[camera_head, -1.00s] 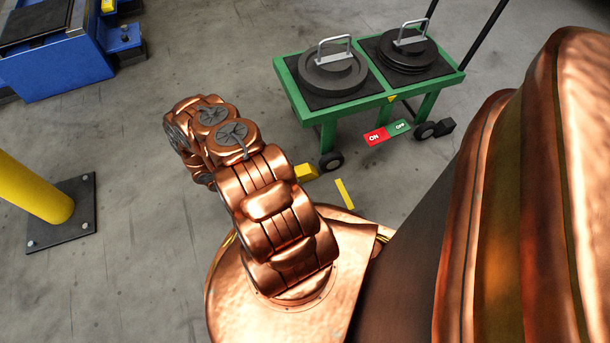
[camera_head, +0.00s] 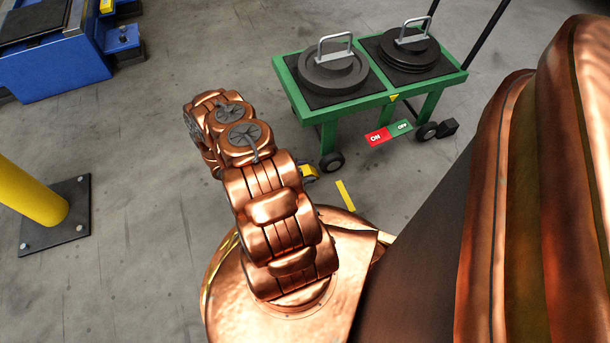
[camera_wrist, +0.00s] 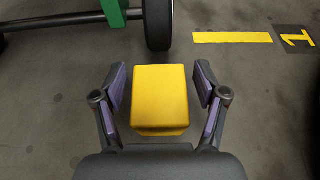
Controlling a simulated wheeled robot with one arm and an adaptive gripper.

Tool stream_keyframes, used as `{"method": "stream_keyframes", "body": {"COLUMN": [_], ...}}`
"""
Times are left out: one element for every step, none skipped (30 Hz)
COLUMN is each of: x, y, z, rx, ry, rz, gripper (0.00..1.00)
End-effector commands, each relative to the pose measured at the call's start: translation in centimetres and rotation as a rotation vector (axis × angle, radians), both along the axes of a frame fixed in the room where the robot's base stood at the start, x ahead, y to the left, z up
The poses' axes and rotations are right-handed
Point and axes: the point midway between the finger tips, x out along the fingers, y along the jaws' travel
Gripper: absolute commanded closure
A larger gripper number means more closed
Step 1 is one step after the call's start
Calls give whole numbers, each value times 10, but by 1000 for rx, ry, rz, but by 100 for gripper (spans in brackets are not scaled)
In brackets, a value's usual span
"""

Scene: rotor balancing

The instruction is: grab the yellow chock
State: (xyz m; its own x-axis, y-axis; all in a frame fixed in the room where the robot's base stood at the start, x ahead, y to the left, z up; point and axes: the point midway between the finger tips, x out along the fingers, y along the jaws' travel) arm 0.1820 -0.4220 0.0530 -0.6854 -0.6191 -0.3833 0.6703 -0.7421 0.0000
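The yellow chock (camera_wrist: 160,97) lies on the floor in the middle of the wrist view, just in front of a black cart wheel. It also shows in the head view (camera_head: 309,171), partly hidden by my arm. My gripper (camera_wrist: 160,88) is open, with one finger on each side of the chock. A narrow gap shows between each finger and the chock's sides. In the head view my gripper is mostly hidden behind my arm.
The green cart (camera_head: 327,119) carries black discs with handles. Its near wheel (camera_head: 331,162) is close to the chock. A red and green ON/OFF sign (camera_head: 388,132) is by the cart. A yellow floor strip (camera_wrist: 233,38) lies to the right. A yellow post (camera_head: 30,192) stands at left.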

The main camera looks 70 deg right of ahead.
Motion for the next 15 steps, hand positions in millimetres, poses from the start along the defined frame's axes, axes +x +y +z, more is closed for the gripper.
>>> {"method": "stream_keyframes", "body": {"x": [0, 0, 0, 0, 0, 0, 0, 0, 0, 0, 0, 0, 0, 0, 0], "y": [0, 0, 0, 0, 0, 0, 0, 0, 0, 0, 0, 0, 0, 0, 0], "z": [0, 0, 0, 0, 0, 0, 0, 0, 0, 0, 0, 0, 0, 0, 0], "rx": [0, 0, 0, 0, 0, 0, 0, 0, 0, 0, 0, 0, 0, 0, 0], "ry": [0, 0, 0, 0, 0, 0, 0, 0, 0, 0, 0, 0, 0, 0, 0], "rz": [0, 0, 0, 0, 0, 0, 0, 0, 0, 0, 0, 0, 0, 0, 0], "gripper": [36, 40, 44, 47, 50, 54, 57, 60, 65, 68, 71, 75, 78, 81, 85]}}
